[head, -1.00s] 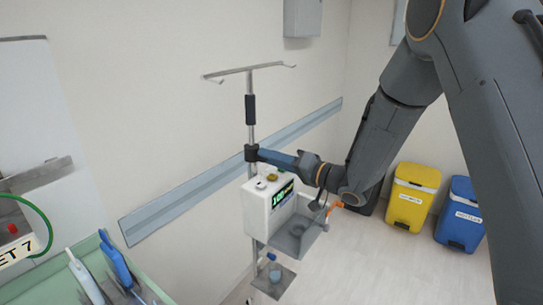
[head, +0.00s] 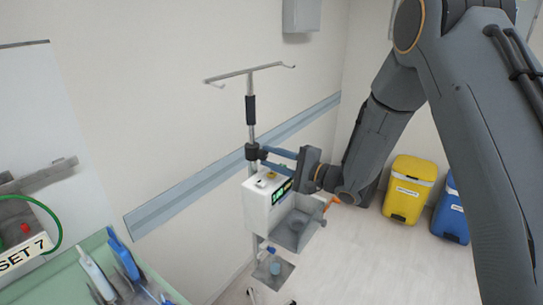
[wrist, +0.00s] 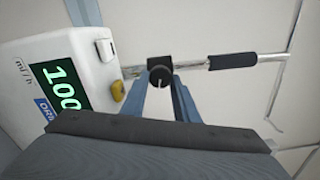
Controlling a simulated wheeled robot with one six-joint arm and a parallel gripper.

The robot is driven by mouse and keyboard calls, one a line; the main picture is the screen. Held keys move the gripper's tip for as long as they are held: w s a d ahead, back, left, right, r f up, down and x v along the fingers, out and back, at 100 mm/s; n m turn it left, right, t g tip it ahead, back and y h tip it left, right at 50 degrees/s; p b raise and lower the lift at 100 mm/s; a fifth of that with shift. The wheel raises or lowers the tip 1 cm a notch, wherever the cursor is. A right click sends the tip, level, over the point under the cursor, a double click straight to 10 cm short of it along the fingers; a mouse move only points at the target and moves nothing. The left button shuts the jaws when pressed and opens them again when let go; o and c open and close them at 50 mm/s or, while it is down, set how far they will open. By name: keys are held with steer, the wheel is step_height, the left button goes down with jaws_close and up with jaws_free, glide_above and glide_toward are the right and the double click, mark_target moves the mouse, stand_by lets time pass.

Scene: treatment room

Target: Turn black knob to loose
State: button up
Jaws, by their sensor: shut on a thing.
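The black knob (wrist: 160,75) sits on the clamp (head: 250,152) around the metal pole of the drip stand. My gripper (wrist: 160,86) comes at it from the front, with its two blue-grey fingers on either side of the knob and shut on it. In the head view my gripper (head: 266,156) reaches the clamp from the right, and its fingers hide most of the knob. I cannot tell from these views how far the knob is turned.
A white pump (head: 265,202) with a green display and a yellow button (wrist: 118,91) hangs just below my gripper. A grey tray (head: 296,232) juts out beside it. A yellow bin (head: 408,190) and a blue bin (head: 452,212) stand right. A green-edged trolley (head: 95,248) is at lower left.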

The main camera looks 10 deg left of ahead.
steer(key=shift+s+f+m+p, duration=0.1)
steer(key=shift+m+p, duration=0.2)
steer(key=shift+m, duration=1)
steer(key=o, duration=1)
steer(key=shift+o, duration=0.2)
steer(key=b+v, duration=0.3)
steer(key=v, duration=0.4)
steer(key=shift+d, duration=0.4)
steer(key=shift+s, duration=0.15)
